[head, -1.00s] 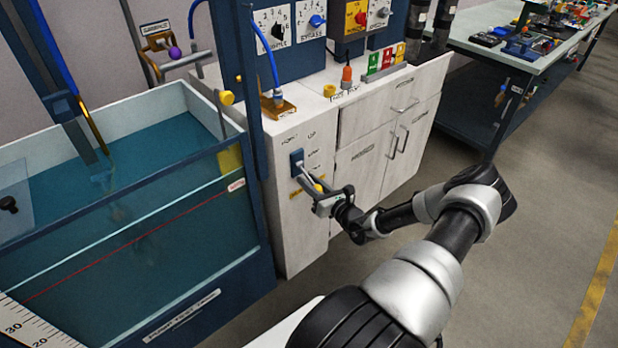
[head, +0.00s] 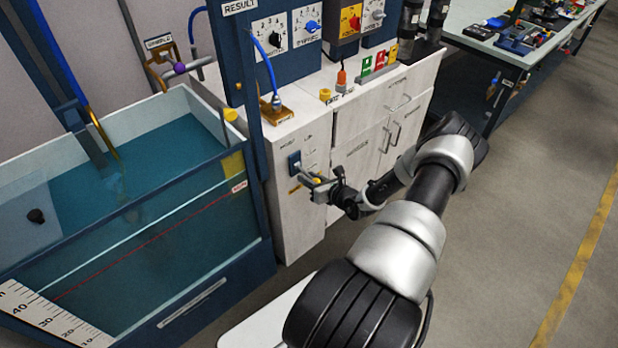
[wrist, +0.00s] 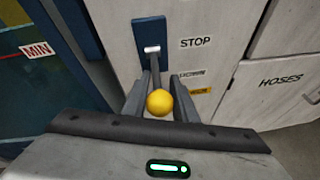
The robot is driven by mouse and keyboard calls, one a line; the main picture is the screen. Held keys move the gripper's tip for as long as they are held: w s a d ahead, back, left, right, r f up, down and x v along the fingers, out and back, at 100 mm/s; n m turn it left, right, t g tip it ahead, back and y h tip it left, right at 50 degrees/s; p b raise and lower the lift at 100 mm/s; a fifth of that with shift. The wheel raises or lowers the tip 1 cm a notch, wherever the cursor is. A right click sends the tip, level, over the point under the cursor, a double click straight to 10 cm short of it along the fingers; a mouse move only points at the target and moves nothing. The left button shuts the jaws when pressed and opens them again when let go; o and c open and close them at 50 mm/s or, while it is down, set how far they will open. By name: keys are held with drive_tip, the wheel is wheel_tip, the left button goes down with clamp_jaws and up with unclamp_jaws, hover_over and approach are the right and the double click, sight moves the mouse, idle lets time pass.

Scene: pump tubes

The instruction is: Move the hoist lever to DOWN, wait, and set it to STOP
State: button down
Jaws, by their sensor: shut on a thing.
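The hoist lever stands out from a blue plate (head: 294,163) on the white cabinet's front. In the wrist view, the lever (wrist: 155,72) runs from the blue plate (wrist: 148,32) toward me and ends in a yellow ball knob (wrist: 159,102). My gripper (wrist: 160,92) has one finger on each side of the knob and is shut on the lever; the exact contact is partly hidden. The STOP label (wrist: 195,42) is to the right of the plate, with smaller labels below it. In the head view my gripper (head: 318,183) is at the lever's end.
A water tank (head: 262,225) with a blue frame stands left of the cabinet (head: 300,225). Cabinet doors with handles are to the right of the lever. A workbench (head: 485,50) is at the back right. The floor right of my arm is clear.

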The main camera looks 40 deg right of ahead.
drive_tip(key=shift+s, duration=0.1)
drive_tip(key=c, duration=1.4)
unclamp_jaws()
drive_tip(key=shift+c, duration=0.2)
drive_tip(key=p+v, duration=0.1)
drive_tip(key=v, duration=1.6)
drive_tip(key=shift+s, duration=0.3)
